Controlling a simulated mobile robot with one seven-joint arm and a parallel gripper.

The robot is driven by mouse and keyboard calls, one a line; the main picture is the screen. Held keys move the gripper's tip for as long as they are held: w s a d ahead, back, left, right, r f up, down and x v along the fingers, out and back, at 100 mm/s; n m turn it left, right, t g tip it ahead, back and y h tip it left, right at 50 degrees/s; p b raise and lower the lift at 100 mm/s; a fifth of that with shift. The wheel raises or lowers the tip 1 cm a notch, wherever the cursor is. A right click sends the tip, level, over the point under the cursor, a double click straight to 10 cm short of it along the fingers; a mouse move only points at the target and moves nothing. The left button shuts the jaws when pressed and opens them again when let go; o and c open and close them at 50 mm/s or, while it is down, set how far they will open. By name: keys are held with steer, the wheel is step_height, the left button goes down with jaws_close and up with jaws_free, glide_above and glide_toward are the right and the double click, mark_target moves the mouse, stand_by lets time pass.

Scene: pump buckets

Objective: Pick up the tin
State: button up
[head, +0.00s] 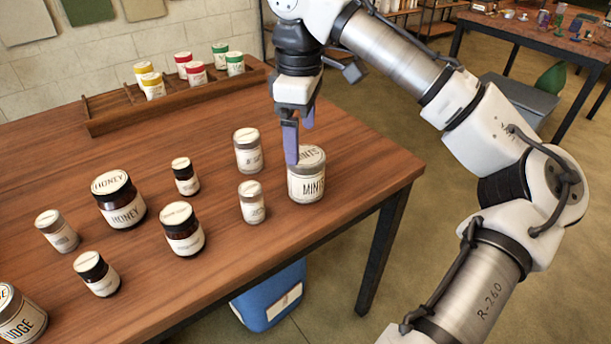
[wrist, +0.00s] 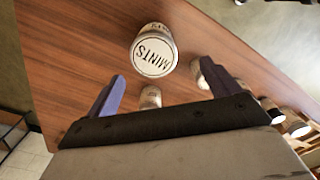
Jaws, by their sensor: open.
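The tin (head: 306,184), a metal container with a cream label reading MINTS, stands upright near the table's right end. In the wrist view the tin (wrist: 155,52) shows its round MINTS lid, beyond the fingertips and roughly midway between them. My gripper (head: 299,142) is above the tin, pointing down, with its purple fingers apart. One finger overlaps the tin's lid in the head view; I cannot tell whether it touches. In the wrist view my gripper (wrist: 162,82) is open with nothing between its fingers.
Two small metal-lidded jars, one taller (head: 248,152) and one shorter (head: 252,203), stand just left of the tin. Several dark jars, including a honey jar (head: 120,202), stand further left. A wooden rack (head: 110,120) with coloured tins is behind. The table's right edge is close.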

mark_target(306, 155)
step_height(306, 155, down, 4)
steer(key=shift+f, duration=0.15)
steer(key=f, duration=0.3)
steer(key=d+f+b, duration=0.1)
steer(key=shift+w+f, duration=0.15)
steer(key=shift+w, duration=0.15)
steer(key=shift+a+f, duration=0.1)
steer(key=shift+f, duration=0.35)
steer(key=c, duration=1.2)
